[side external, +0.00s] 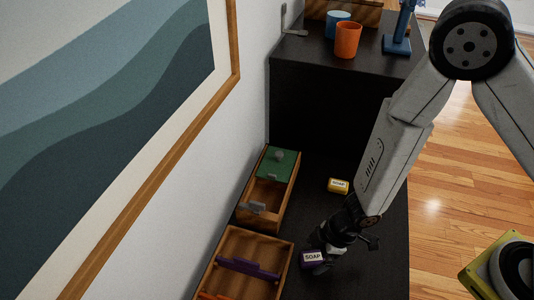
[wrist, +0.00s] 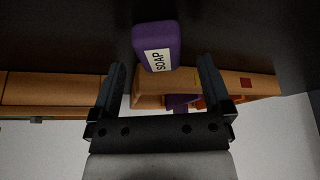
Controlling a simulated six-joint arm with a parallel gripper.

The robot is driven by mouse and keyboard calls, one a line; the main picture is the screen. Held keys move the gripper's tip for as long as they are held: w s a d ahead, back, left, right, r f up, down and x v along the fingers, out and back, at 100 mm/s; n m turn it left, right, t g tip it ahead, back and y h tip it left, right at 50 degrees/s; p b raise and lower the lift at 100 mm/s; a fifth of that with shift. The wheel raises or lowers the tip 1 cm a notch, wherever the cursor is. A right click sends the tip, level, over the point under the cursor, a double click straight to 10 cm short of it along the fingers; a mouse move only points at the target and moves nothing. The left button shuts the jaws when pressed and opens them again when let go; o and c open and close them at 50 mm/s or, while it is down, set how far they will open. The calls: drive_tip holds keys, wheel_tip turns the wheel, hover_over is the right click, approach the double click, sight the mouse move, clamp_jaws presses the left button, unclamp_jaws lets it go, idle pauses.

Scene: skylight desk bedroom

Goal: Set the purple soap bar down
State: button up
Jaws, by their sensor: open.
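The purple soap bar (side external: 313,258) has a white SOAP label and is on the black desk surface, right of the near wooden box. My gripper (side external: 326,262) is low over the desk, right at the bar. In the wrist view the purple soap bar (wrist: 152,36) is just past the tips of my gripper (wrist: 162,66), roughly centred between them. The fingers are spread wide, with gaps to the bar on both sides. In the side view the fingertips are partly hidden, and I cannot tell there whether they touch the bar.
The near wooden box (side external: 230,288) holds purple and orange pieces. Behind it is a wooden box with a green panel (side external: 279,162) and a grey piece. A yellow soap bar (side external: 338,185) lies farther back. An orange cup (side external: 347,40) and blue cup (side external: 338,22) stand on the raised shelf.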

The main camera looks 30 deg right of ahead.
sight(313, 257)
drive_tip(key=shift+x, duration=0.75)
clamp_jaws()
drive_tip(key=shift+r, duration=0.1)
wheel_tip(313, 257, up, 18)
idle(2.0)
idle(0.6)
